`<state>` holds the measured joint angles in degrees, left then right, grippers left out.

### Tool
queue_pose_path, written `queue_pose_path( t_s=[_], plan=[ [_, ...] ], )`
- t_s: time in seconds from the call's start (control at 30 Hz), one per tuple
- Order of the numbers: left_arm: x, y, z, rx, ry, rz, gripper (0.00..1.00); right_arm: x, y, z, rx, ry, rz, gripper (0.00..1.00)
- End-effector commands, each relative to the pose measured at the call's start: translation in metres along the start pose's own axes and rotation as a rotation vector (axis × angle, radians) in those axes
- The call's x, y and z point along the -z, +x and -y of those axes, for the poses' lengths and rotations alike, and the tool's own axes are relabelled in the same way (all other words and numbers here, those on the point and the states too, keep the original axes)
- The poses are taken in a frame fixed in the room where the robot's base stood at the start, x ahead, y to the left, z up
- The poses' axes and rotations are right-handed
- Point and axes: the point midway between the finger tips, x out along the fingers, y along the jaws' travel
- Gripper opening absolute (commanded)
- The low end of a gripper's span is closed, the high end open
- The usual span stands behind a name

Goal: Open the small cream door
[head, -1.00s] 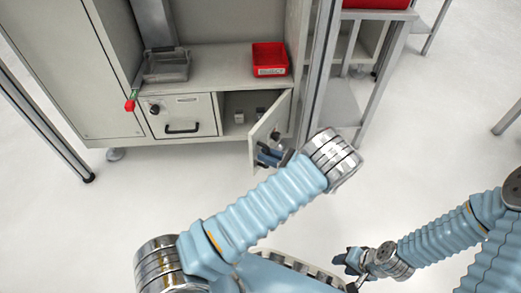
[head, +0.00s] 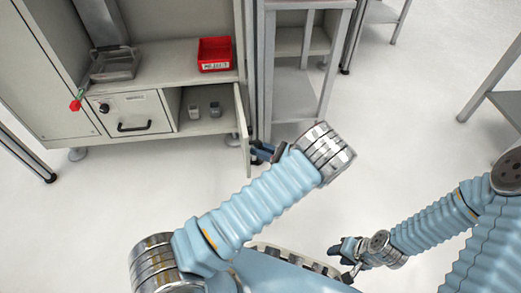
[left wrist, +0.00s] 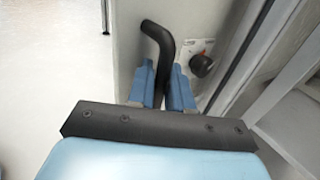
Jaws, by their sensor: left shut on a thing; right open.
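The small cream door (head: 242,131) stands wide open in the head view, seen nearly edge-on at the right of its compartment (head: 205,108). In the left wrist view the door face (left wrist: 126,40) carries a black bent handle (left wrist: 160,45) and a round black knob (left wrist: 201,65). My left gripper (left wrist: 168,92) is shut on the handle, one blue finger on each side. In the head view my left gripper (head: 265,152) is at the door's outer side, partly hidden. My right gripper (head: 338,250) is open and empty, low in the head view, away from the door.
Two small grey items (head: 204,111) stand inside the compartment. A red bin (head: 215,54) and a grey tray (head: 115,64) sit on the shelf above. A metal frame (head: 298,75) stands close at the right. The floor in front is clear.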

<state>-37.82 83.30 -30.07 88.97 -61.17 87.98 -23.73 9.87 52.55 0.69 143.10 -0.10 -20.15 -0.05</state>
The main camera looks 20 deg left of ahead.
Motion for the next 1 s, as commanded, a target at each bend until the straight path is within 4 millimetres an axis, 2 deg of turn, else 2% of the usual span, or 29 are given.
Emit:
queue_pose_path(
  t_s=[0.5, 0.53, 0.63, 1.0],
  plan=[
    [-0.0002, 0.0016, 0.0018, 0.002, 0.0, 0.0, 0.0, -0.0001, 0.0, 0.0, 0.0, 0.0, 0.0, 0.43],
    [-0.0003, 0.0017, 0.0018, 0.002, 0.0, 0.0, 0.21, -0.0001, 0.0, 0.0, 0.0, 0.0, 0.0, 0.43],
    [-0.0002, 0.0016, 0.0016, 0.002, 0.0, 0.0, 0.34, -0.0001, 0.0, 0.0, 0.0, 0.0, 0.0, 0.43],
    [-0.0002, -0.0017, 0.0014, 0.002, -0.001, 0.0, 0.34, 0.0, -0.0003, 0.0001, 0.0, 0.0, 0.0, 0.43]
  ],
)
